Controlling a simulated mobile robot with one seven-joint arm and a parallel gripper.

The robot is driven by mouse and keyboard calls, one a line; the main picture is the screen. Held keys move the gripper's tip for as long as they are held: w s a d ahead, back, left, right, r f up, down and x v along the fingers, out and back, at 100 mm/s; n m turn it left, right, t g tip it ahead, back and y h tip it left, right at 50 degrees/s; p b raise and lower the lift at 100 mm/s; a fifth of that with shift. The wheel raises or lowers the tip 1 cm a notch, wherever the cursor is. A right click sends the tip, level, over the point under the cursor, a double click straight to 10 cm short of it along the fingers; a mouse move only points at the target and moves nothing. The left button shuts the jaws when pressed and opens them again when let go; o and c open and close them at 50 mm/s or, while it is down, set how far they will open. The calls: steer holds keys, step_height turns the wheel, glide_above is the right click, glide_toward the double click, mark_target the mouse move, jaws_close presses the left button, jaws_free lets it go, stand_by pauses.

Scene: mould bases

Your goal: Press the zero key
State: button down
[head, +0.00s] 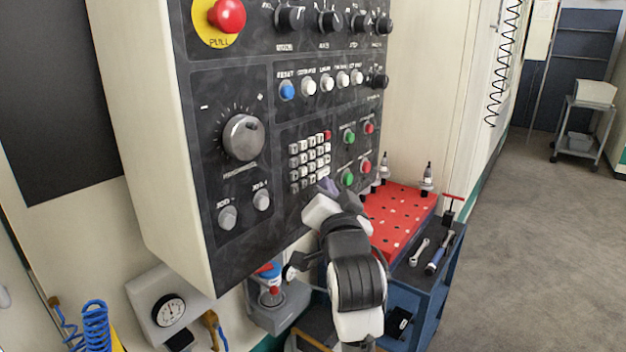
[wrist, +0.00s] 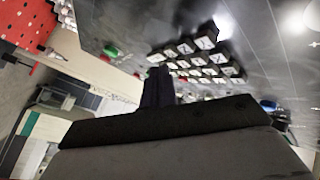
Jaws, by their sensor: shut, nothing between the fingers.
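The keypad (head: 309,162) is a block of pale square keys with one red key at its top right, on the dark control panel in the head view. It also shows in the wrist view (wrist: 205,58), where its keys stand out from the panel. The key labels are too small or blurred to tell which is the zero key. My gripper (head: 326,188) is shut and empty, just below the keypad's lower right corner in the head view. Its fingertips (wrist: 158,82) appear beside the keys in the wrist view. I cannot tell whether they touch the panel.
Green and red buttons (head: 348,178) sit right of the keypad. A large dial (head: 243,137) is on the left and a red emergency stop (head: 227,15) is above. A red perforated tray (head: 412,205) on a blue cart stands right of my arm.

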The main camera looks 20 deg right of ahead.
steer(key=shift+w+a, duration=0.1)
steer(key=shift+w+a, duration=0.15)
steer(key=shift+w, duration=0.05)
stand_by(0.4)
steer(key=shift+w+a+p, duration=0.25)
steer(key=shift+w+p, duration=0.05)
steer(key=shift+w, duration=0.05)
stand_by(0.5)
stand_by(0.4)
steer(key=shift+s+d, duration=0.5)
steer(key=shift+s, duration=0.15)
steer(key=s+d, duration=0.1)
steer(key=s, duration=0.1)
steer(key=s+d, duration=0.2)
stand_by(0.3)
stand_by(3.1)
